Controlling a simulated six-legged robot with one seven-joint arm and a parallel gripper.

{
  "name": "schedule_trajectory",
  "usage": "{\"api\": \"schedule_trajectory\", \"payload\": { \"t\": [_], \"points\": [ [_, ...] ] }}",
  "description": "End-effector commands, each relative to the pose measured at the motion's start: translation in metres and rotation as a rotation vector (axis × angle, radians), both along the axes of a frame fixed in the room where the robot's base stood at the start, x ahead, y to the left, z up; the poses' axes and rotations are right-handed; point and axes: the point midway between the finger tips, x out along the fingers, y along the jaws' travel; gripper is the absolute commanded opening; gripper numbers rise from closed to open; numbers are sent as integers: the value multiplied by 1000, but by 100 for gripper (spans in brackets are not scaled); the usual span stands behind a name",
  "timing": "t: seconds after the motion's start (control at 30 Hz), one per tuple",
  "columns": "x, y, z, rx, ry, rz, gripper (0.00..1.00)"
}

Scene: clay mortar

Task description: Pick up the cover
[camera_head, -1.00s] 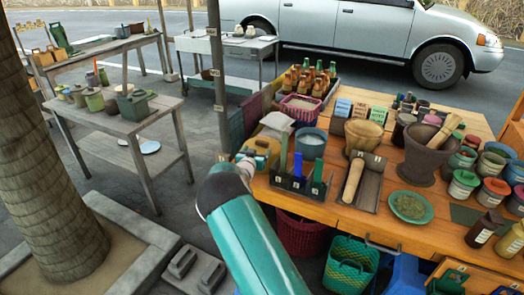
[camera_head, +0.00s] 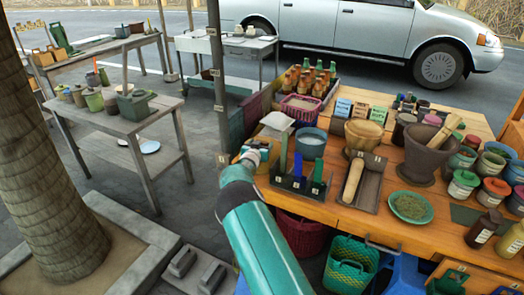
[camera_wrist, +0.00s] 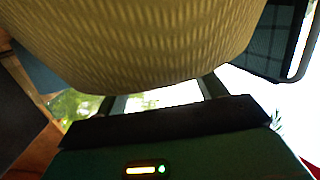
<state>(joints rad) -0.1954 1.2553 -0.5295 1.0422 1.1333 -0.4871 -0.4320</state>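A large tan woven surface (camera_wrist: 150,45), rounded at its lower edge, fills the top of the wrist view, very close to the camera. It may be the cover, but I cannot tell its full shape. My gripper (camera_wrist: 165,95) has its two fingers spread apart; their tips run out of sight behind the woven thing, so contact is hidden. In the head view, my gripper (camera_head: 256,150) is small and partly hidden at the wooden table's left edge, left of the dark holder with green and blue tools.
The wooden table (camera_head: 350,222) is crowded. A dark tool holder (camera_head: 296,187), blue-grey bowl (camera_head: 311,141), bottle crate (camera_head: 309,86) and stone mortar (camera_head: 425,160) stand on it. A post (camera_head: 218,90) rises just left of my gripper. A grey table (camera_head: 128,115) stands farther left.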

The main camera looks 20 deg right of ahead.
Motion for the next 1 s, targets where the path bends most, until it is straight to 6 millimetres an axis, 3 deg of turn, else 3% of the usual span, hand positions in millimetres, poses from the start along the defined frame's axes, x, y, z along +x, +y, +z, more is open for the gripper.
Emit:
{"api": "schedule_trajectory", "payload": {
  "t": [0.03, 0.2, 0.47, 0.67, 1.0],
  "points": [
    [0, 0, 0, 0, 0, 0, 60],
    [0, 0, 0, 0, 0, 0, 30],
    [0, 0, 2, 0, -2, 0, 29],
    [0, 0, 15, -1, -3, -1, 29],
    [0, 0, 70, 2, -5, -1, 29]
  ]
}}
